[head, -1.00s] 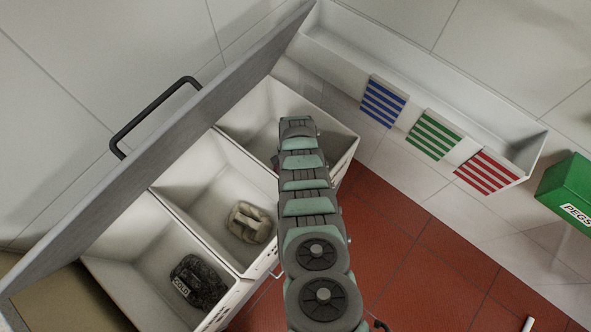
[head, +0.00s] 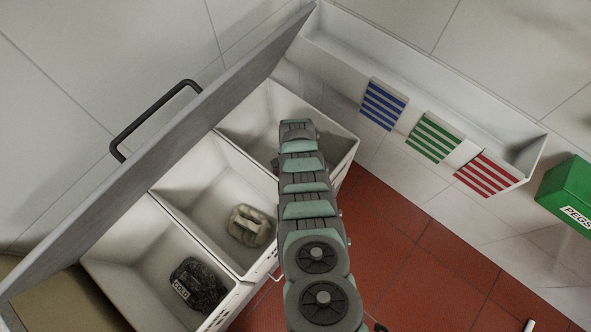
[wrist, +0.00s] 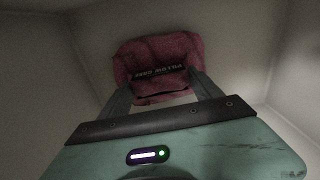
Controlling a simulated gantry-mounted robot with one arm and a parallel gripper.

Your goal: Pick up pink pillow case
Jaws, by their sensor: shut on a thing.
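The pink pillow case (wrist: 155,52) is a folded dark-pink bundle with a black band lettered "PILLOW CASE". In the wrist view it lies between the fingertips of my gripper (wrist: 160,82), which is shut on it. It appears to be inside a white-walled compartment. In the head view my arm reaches down into the far compartment of the white bin (head: 258,107). There my arm hides most of the gripper and the pillow case.
The middle compartment holds a beige bundle (head: 249,225). The near compartment holds a dark bundle (head: 198,285) with a label. A grey raised lid (head: 170,140) stands along the left. A white trough (head: 440,75) with striped panels and a green pegs box (head: 570,192) are right.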

